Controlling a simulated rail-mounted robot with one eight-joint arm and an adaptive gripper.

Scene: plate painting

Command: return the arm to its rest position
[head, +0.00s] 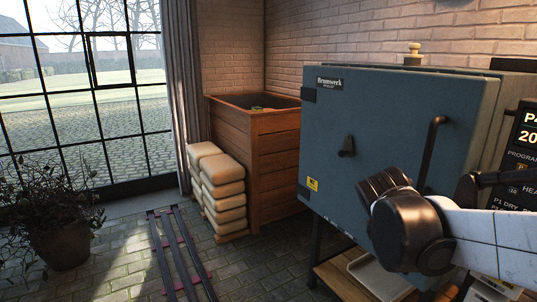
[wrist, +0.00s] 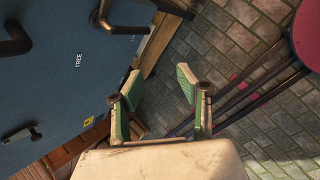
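My gripper (wrist: 158,80) shows in the wrist view with its two green-padded fingers spread apart. Nothing is between them, and the brick floor shows through the gap. In the head view my arm (head: 490,240) reaches in from the right edge, in front of the blue kiln (head: 400,110). The fingers cannot be made out there. The kiln door is shut. In the wrist view the kiln (wrist: 60,70) fills the upper left, with the word FREE on it, and the left finger lies close to its edge in the picture; the real gap cannot be told.
A door handle (head: 432,150) and a latch (head: 347,147) stick out from the kiln. A wooden shelf (head: 330,275) lies below it. A wooden crate (head: 275,160), stacked sacks (head: 222,190) and a potted plant (head: 62,240) stand beyond.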

